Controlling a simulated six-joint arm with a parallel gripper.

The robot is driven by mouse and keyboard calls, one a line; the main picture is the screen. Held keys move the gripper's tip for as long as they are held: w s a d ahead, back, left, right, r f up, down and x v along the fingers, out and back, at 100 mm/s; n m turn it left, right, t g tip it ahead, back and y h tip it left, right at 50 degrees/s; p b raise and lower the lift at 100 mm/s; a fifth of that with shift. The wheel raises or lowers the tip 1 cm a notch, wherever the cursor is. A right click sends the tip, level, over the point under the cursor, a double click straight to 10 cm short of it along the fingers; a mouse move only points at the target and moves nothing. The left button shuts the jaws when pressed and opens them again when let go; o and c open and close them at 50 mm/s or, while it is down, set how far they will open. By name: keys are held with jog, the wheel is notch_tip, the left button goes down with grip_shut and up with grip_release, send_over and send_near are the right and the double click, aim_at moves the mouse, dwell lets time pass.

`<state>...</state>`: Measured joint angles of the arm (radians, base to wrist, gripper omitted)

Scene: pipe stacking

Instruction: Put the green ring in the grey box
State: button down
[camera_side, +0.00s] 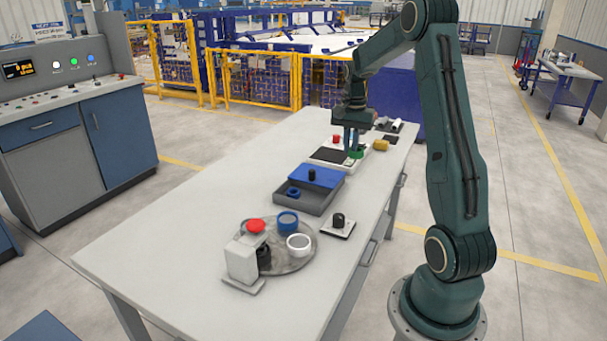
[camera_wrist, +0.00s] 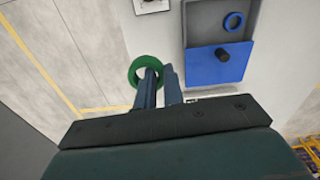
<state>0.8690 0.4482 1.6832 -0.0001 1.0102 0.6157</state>
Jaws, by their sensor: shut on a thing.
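The green ring (camera_side: 357,154) is at my gripper (camera_side: 353,146), toward the far part of the table. In the wrist view, my gripper (camera_wrist: 160,72) is shut on the wall of the green ring (camera_wrist: 136,75), with one finger in its hole and the other outside. I cannot tell whether the ring touches what is beneath it. The grey box (camera_side: 305,208) stands nearer the side camera; it also shows in the wrist view (camera_wrist: 203,18). A blue lid (camera_side: 318,176) with a black knob covers part of the box. A blue ring (camera_side: 293,192) lies in the uncovered part.
A round grey plate (camera_side: 288,265) carries a blue ring (camera_side: 287,222) and a white ring (camera_side: 298,244), beside a red-button unit (camera_side: 243,260). A black knob on a white base (camera_side: 338,224) stands near the box. A yellow object (camera_side: 380,145) lies right of my gripper.

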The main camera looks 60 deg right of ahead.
jog(key=m, duration=0.1)
send_over(310, 201)
notch_tip(310, 201, down, 15)
jog(key=shift+r, duration=0.1)
dwell(1.0)
jog(key=shift+f, duration=2.2)
jog(key=shift+f, duration=0.1)
jog(key=c, duration=1.5)
grip_release()
notch_tip(310, 201, up, 12)
jog(key=shift+r, duration=0.15)
